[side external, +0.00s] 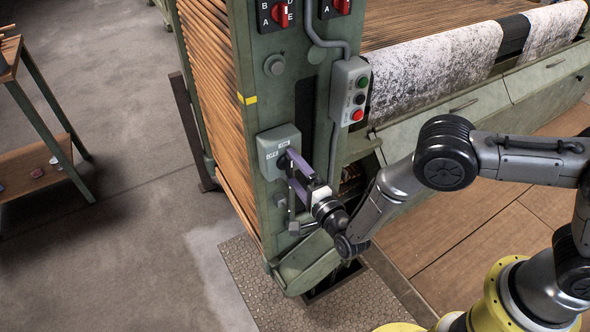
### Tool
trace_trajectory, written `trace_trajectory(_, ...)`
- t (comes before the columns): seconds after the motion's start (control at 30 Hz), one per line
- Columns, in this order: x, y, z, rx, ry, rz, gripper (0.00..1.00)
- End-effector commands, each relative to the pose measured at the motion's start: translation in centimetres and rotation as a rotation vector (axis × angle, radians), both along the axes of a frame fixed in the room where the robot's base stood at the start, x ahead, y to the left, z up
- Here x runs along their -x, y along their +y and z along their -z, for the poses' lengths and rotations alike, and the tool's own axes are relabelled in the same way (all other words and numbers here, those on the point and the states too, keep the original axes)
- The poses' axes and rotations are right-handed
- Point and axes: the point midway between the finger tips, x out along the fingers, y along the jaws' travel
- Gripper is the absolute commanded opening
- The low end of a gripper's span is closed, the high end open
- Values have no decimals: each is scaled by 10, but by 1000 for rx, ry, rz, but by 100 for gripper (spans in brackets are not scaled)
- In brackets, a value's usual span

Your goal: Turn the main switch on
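The main switch appears to be the grey box (269,151) on the green machine post, with small white labels on its face. A dark part shows at its lower right, partly hidden by my gripper, so I cannot tell the position of the handle. My gripper (287,168) is at the right side of this box. Its two purple fingers are spread apart and point at the box. I cannot tell whether a finger touches the switch or whether the handle lies between them.
A grey push-button box (349,91) with green, black and red buttons hangs above and right of my gripper. Two red rotary knobs (280,14) sit at the top. A wooden slatted apron (205,60) runs left of the post. A table (42,112) stands far left; floor between is clear.

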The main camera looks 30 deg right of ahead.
Motion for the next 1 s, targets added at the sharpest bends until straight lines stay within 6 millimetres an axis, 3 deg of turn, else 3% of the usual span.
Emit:
trace_trajectory(0.27,14,1,-1,0,-1,-2,100)
trace_trajectory(0.7,106,2,0,2,0,-6,100)
trace_trajectory(1.0,136,0,-1,0,-1,-2,100)
